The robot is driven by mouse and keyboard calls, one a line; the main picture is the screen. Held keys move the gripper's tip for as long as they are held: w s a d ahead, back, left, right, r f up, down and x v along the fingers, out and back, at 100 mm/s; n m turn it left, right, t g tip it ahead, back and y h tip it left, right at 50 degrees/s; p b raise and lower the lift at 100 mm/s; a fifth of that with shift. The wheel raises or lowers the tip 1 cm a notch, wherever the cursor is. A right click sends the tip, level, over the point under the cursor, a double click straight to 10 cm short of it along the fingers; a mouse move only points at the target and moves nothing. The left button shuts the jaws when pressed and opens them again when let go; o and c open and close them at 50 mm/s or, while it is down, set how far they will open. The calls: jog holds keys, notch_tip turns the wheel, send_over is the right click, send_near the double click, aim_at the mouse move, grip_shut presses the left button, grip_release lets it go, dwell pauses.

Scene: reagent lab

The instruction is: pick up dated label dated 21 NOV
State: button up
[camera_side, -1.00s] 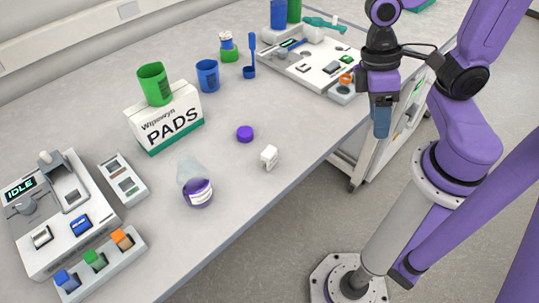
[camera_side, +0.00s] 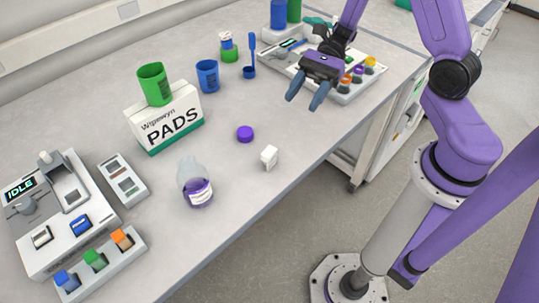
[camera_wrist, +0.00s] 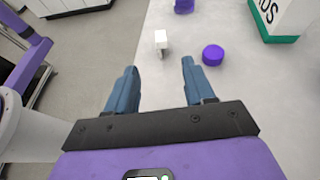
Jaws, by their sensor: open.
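I cannot read the date 21 NOV on anything in these frames, so I cannot tell which thing is that label. My gripper (camera_side: 302,103) is open and empty above the right part of the bench. In the wrist view, nothing is between its fingers (camera_wrist: 159,66).
Bare bench lies between.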

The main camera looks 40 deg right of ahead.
aim_at(270, 150)
jog(key=x, duration=1.7)
jog(key=shift+f, duration=0.1)
grip_shut()
